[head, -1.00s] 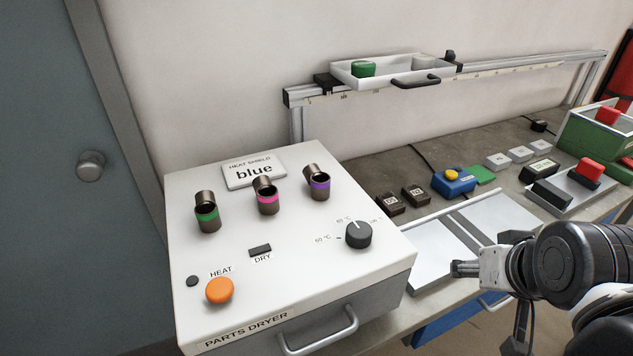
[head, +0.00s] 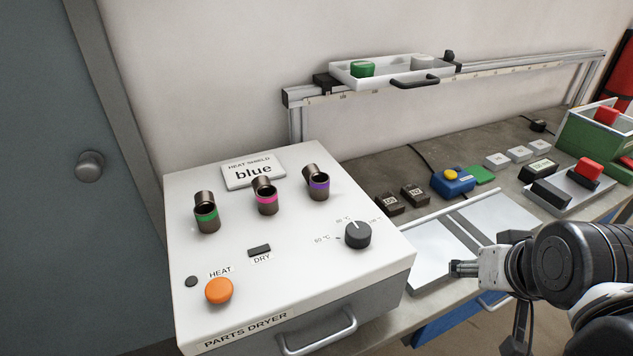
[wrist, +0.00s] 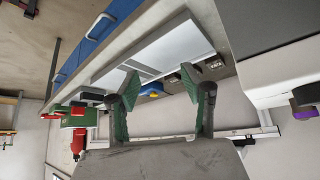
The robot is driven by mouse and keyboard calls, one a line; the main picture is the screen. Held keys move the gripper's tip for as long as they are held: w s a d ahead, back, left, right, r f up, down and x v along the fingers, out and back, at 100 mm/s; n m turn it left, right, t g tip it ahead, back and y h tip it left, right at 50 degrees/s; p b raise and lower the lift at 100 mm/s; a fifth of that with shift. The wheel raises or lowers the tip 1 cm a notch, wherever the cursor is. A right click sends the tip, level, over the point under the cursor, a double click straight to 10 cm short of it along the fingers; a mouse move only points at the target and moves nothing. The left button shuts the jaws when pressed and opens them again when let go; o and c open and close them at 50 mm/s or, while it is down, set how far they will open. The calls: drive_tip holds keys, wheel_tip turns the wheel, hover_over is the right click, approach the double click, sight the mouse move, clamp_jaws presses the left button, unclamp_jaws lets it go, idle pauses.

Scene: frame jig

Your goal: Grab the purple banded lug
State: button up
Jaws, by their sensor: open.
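The purple banded lug (head: 318,184) is a dark bronze bent tube with a purple band, on the top of the white parts dryer, rightmost of three lugs. The pink banded lug (head: 266,197) is in the middle and the green banded lug (head: 206,214) is at the left. The purple band also shows at the right edge of the wrist view (wrist: 304,97). My gripper (wrist: 157,82) is open and empty in the wrist view, its two green-padded fingers apart. It is right of the dryer, well away from the lug. In the head view my arm's end is at the lower right.
The parts dryer (head: 375,262) carries an orange heat button (head: 219,291), a dark knob (head: 358,235) and a sign reading blue (head: 254,172). A rail with a white tray (head: 385,75) stands behind. Several blocks and boxes sit on the bench to the right.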

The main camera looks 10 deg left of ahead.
drive_tip(key=shift+o, duration=0.5)
wheel_tip(320, 180, up, 18)
drive_tip(key=n+g+p, duration=0.7)
drive_tip(key=p, duration=0.8)
hover_over(319, 176)
drive_tip(key=f, duration=0.8)
drive_tip(key=shift+d+f, duration=0.1)
drive_tip(key=shift+d, duration=0.3)
drive_tip(key=shift+a+f, duration=0.25)
drive_tip(key=shift+f, duration=1.05)
drive_tip(key=shift+a+f, duration=0.2)
drive_tip(key=shift+f, duration=1.1)
drive_tip(key=c, duration=1.3)
drive_tip(key=shift+o, duration=0.2)
drive_tip(key=shift+r, duration=0.1)
